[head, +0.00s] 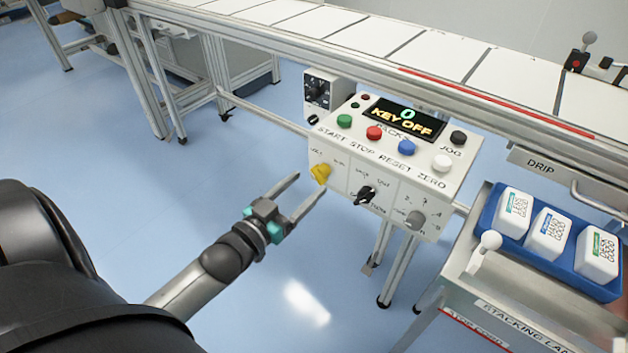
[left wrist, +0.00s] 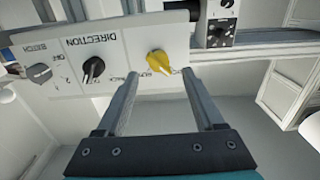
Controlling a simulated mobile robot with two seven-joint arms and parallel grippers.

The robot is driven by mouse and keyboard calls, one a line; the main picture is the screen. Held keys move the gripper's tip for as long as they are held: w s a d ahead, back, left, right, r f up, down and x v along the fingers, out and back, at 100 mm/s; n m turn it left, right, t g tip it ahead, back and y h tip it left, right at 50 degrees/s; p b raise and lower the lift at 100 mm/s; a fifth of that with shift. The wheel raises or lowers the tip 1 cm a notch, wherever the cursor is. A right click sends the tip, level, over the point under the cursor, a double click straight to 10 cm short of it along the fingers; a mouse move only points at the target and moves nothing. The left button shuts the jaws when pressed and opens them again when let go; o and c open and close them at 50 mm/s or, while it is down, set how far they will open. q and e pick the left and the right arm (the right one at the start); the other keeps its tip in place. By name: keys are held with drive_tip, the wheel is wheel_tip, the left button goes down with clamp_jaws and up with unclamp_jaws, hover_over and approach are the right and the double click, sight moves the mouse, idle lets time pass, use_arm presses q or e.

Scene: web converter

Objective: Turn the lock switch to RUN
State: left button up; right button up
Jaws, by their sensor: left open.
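The yellow lock switch (head: 321,173) sits at the left end of the lower face of the white control box (head: 330,150). The display (head: 404,117) on the box reads "KEY OFF". My left gripper (head: 310,182) is open and empty, with its fingertips close to the yellow switch. In the left wrist view, the yellow switch (left wrist: 160,62) shows between and just beyond the two fingertips (left wrist: 160,74). I cannot tell whether a finger touches it. That view is upside down, with a "RUN" label left of the switch. My right gripper is not in view.
A black direction knob (head: 366,195) and a grey batch knob (head: 414,219) sit right of the switch. Push buttons line the upper face. A conveyor (head: 470,78) runs behind, and a blue tray (head: 490,208) holds white packs at right. Floor left of the box is clear.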

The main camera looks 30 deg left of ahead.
sight(315, 177)
use_arm(q)
drive_tip(key=shift+w+d+b, duration=0.2)
drive_tip(key=shift+w+b, duration=0.3)
drive_tip(key=shift+w, duration=1.5)
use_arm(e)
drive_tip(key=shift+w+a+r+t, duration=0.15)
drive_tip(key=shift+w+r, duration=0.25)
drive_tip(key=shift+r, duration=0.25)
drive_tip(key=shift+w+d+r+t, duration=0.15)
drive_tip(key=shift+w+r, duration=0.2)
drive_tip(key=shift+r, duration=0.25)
use_arm(q)
drive_tip(key=shift+c, duration=0.4)
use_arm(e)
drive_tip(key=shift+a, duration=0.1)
use_arm(q)
clamp_jaws()
